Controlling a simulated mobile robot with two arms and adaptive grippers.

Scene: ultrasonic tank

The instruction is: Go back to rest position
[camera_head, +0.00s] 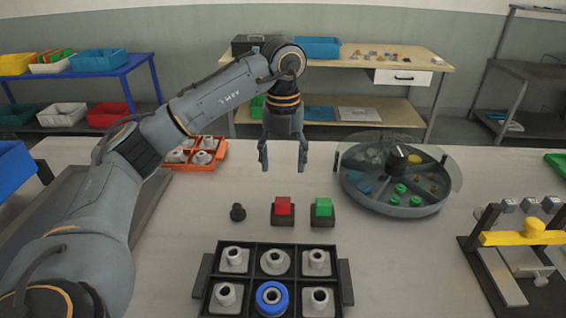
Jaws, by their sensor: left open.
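My left gripper (283,158) hangs fingers-down over the middle of the white table (400,255). Its two fingers are apart and nothing shows between them. It is above and behind the red button (283,206) and the green button (323,207), clear of both. My left arm reaches in from the left edge and arches up to the gripper. My right gripper does not show.
A black tray (247,281) at the front holds several grey fittings and one blue ring. A round grey tank (390,207) with small coloured parts stands right. A yellow-barred fixture (521,238) is at far right. An orange tray (221,151) lies behind my arm.

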